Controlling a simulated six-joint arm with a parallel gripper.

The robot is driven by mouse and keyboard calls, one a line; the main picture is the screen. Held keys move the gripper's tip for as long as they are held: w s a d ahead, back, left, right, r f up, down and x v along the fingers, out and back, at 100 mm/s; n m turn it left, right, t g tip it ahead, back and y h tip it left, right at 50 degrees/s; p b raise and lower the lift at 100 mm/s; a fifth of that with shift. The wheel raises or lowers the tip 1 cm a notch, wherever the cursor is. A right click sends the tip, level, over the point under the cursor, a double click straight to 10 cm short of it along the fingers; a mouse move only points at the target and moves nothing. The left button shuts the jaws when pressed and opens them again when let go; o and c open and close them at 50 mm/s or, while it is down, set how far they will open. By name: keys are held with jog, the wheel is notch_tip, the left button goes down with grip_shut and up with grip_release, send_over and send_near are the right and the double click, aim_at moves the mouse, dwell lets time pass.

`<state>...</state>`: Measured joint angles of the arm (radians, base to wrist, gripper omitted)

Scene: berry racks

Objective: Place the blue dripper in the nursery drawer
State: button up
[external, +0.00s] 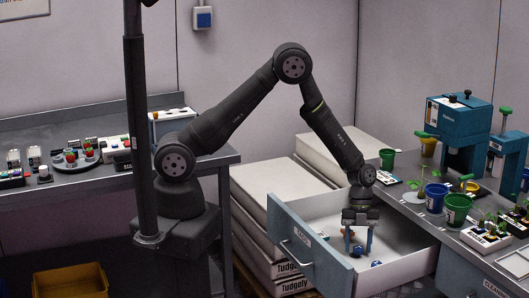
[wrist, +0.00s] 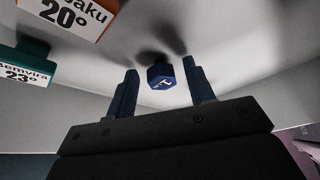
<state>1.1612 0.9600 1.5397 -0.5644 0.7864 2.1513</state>
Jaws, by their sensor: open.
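The blue dripper (wrist: 160,77) is a small faceted blue piece with a white mark. It lies on the pale floor of the open drawer (external: 410,240), where a small blue piece (external: 376,263) also shows in the external view. My gripper (external: 358,252) is open and points down inside the drawer. In the wrist view, the dripper appears between the two spread fingers of my gripper (wrist: 160,68), with visible space on both sides. I cannot tell whether the fingertips reach its depth.
An orange labelled piece (wrist: 68,14) and a green labelled piece (wrist: 27,62) also lie in the drawer. The drawer walls stand close around my gripper. Blue (external: 435,197) and green (external: 457,208) pots stand on the right bench. White sacks (external: 275,190) are stacked behind the drawer.

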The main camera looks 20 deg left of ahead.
aim_at(359, 248)
jog(key=v, duration=1.2)
jog(key=shift+r, duration=0.1)
jog(key=x, duration=1.2)
notch_tip(359, 248, up, 3)
jog(key=shift+f, duration=0.1)
jog(key=shift+r, duration=0.55)
